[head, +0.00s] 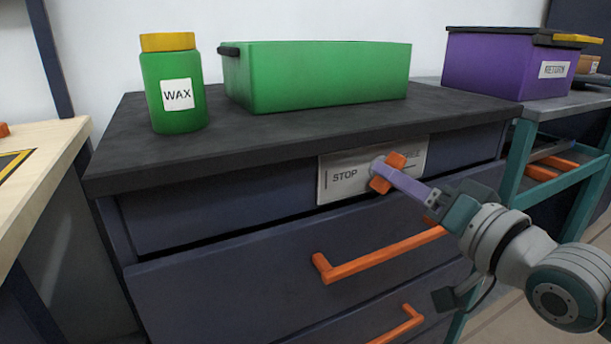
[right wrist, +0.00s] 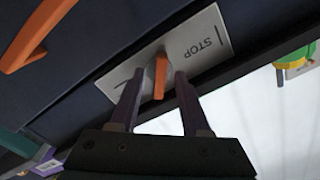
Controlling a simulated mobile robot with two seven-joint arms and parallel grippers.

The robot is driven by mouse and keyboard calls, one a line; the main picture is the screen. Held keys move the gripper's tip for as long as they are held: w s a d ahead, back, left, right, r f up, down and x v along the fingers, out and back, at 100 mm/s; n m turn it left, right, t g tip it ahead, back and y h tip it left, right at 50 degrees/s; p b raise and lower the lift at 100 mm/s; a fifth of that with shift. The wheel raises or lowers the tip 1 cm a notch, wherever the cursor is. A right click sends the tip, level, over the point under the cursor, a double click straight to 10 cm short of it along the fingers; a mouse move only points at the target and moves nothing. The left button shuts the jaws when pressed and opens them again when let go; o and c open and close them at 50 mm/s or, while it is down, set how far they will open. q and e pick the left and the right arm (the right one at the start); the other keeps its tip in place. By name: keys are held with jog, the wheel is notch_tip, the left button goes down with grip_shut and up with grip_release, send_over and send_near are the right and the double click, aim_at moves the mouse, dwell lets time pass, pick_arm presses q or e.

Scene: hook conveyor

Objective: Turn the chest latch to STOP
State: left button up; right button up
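The chest latch is an orange bar knob (head: 387,172) on a pale metal plate (head: 342,182) at the chest's top front. The knob stands tilted, not pointing squarely at STOP. My right gripper (head: 402,182) reaches it from the right. In the right wrist view the two purple fingers of my right gripper (right wrist: 158,88) are apart, one on each side of the orange knob (right wrist: 161,74), with gaps showing. My left gripper is not in view.
The chest (head: 215,213) has drawers with orange handles (head: 375,256) below the latch. On its dark top stand a green wax jar (head: 174,95) and a green bin (head: 320,78). A purple return box (head: 500,68) sits at right. A wooden table (head: 40,165) stands left.

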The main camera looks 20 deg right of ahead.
grip_shut()
dwell(0.3)
jog(key=shift+n, duration=0.3)
jog(key=shift+n+p, duration=1.3)
jog(key=shift+n, duration=2.3)
jog(key=shift+o, duration=0.3)
grip_release()
